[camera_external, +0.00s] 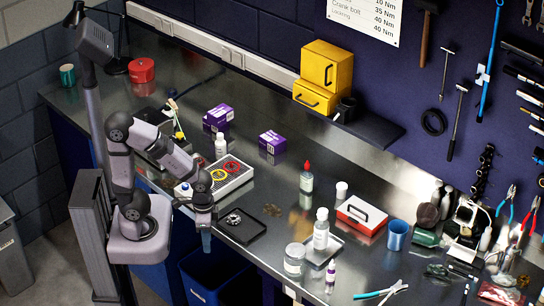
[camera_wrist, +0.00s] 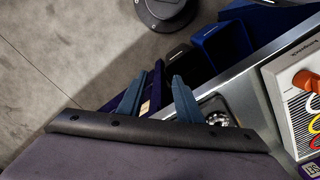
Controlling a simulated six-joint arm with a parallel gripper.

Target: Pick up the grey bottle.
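My gripper (camera_external: 206,242) points down at the front edge of the bench, left of the small black tray. In the wrist view its two blue-grey fingers (camera_wrist: 157,95) stand apart with nothing held between them. A pale grey, translucent bottle (camera_external: 321,232) with a light cap stands upright on a small tray, well to the right of my gripper. I cannot tell for sure that it is the grey bottle, as other pale bottles stand about. It does not show in the wrist view.
A black tray (camera_external: 246,231) with a metal part lies right of my gripper. A red box (camera_external: 358,216) and blue cup (camera_external: 397,236) are farther right. Blue bins (camera_external: 207,280) stand below.

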